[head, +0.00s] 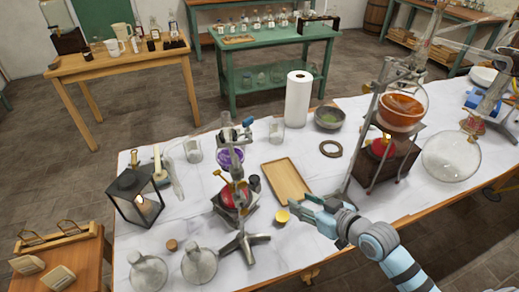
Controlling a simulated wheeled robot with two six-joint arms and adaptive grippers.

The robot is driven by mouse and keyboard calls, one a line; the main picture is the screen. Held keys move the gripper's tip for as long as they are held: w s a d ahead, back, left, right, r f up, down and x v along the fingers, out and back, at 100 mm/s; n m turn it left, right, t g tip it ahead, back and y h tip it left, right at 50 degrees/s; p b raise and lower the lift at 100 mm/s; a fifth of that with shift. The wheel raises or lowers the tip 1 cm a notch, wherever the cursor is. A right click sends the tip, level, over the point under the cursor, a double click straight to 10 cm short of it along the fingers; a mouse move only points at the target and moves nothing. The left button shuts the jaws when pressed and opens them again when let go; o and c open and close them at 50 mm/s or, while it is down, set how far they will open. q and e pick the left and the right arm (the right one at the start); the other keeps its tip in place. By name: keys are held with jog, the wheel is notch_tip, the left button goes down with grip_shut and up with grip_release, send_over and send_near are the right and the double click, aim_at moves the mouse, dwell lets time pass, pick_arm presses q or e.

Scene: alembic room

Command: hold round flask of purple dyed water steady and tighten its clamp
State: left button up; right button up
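The round flask of purple water (230,158) sits on a metal stand, upright, above a red burner (236,195). My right gripper (300,207) comes in from the lower right and is low over the white table, to the right of the stand. Its fingers look apart and empty, and it is clear of the flask and clamp. My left gripper is out of view.
A lantern (139,197) and clear flasks (199,266) stand to the left. An orange flask (400,109) on another stand rises at right. A paper towel roll (298,99) stands behind.

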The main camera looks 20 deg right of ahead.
notch_tip(320, 180, up, 9)
jog(key=w+n+t+y, duration=0.1)
jog(key=w+t+y, duration=0.1)
jog(key=w, duration=0.1)
jog(key=n+t+y, duration=0.2)
jog(key=y, duration=0.1)
send_near(249, 120)
jog(key=x, duration=0.9)
jog(key=shift+w, duration=0.1)
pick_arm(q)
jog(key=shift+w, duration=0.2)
pick_arm(e)
jog(key=shift+d, duration=0.1)
jog(key=c, duration=0.9)
jog(key=m+h+p, duration=0.1)
jog(key=p, duration=0.1)
jog(key=m+t+h+p, duration=0.1)
jog(key=h+p, duration=0.1)
jog(key=shift+r+m, duration=0.25)
jog(key=shift+m, duration=0.05)
jog(key=shift+f+p, duration=0.15)
jog(key=shift+p, duration=0.25)
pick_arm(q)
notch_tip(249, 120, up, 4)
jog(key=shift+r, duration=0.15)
pick_arm(e)
jog(key=shift+f, duration=0.15)
